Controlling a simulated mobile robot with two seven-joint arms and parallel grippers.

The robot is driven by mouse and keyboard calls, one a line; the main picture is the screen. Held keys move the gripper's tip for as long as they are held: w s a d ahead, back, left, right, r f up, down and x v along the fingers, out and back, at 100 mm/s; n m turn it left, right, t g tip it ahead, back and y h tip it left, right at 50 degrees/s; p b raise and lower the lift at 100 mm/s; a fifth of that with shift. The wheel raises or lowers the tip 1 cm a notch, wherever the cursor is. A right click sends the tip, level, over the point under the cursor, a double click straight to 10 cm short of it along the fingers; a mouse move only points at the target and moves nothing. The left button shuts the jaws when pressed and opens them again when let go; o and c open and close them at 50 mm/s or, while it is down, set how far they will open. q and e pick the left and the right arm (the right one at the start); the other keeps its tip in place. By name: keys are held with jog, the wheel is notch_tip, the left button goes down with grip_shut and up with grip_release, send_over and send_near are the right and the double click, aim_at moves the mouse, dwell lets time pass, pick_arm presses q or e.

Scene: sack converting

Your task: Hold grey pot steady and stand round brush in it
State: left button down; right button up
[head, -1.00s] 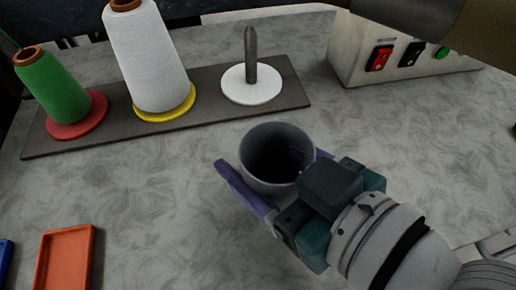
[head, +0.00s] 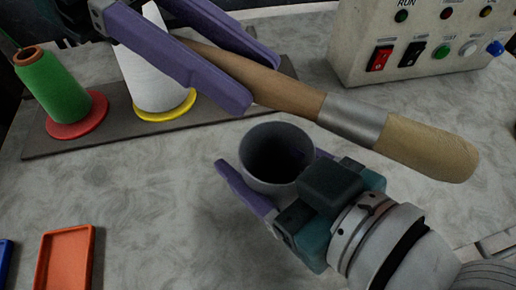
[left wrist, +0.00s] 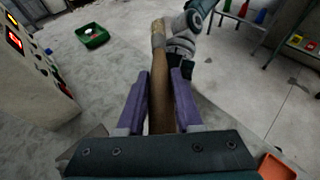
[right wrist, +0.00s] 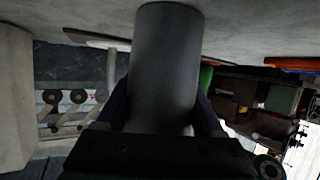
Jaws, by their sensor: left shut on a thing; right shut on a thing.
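The grey pot (head: 276,180) stands upright on the table, its dark opening facing up and looking empty. My right gripper (head: 272,163) is shut on the pot, one purple finger on each side; the right wrist view also shows the pot (right wrist: 165,70) between the fingers. The round brush (head: 285,92) has a wooden handle, a metal band and a tan bristle head. My left gripper (head: 264,84) is shut on its handle. The brush lies nearly level above and behind the pot, bristle head to the right and slightly lower. It also shows in the left wrist view (left wrist: 159,100).
A dark board (head: 60,140) at the back left carries a green cone (head: 52,90) and a white cone (head: 150,80). A control box (head: 400,65) with buttons stands at the back right. An orange tray (head: 66,262) lies front left. The table left of the pot is clear.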

pick_arm(q)
jog(key=shift+f, duration=0.95)
jog(key=c, duration=0.5)
grip_release()
jog(key=v, duration=1.2)
